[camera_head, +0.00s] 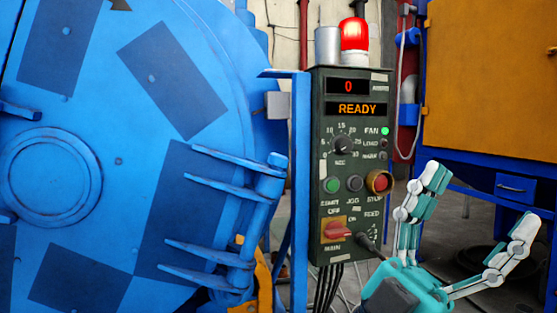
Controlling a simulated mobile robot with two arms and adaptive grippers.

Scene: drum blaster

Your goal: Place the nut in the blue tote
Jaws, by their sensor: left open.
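My left gripper (481,202) is at the lower right, white and teal. Its fingers point up and are spread wide apart, with nothing between them. It is in front of the scene, just right of the control panel's lower part in the picture. I see no nut and cannot make out a blue tote. My right gripper is not in view.
A large blue drum machine (120,140) with a hinged door fills the left. A dark control panel (325,217) reading READY stands in the middle, with a red beacon (355,36) on top. An orange cabinet (490,85) on a blue frame is behind at right.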

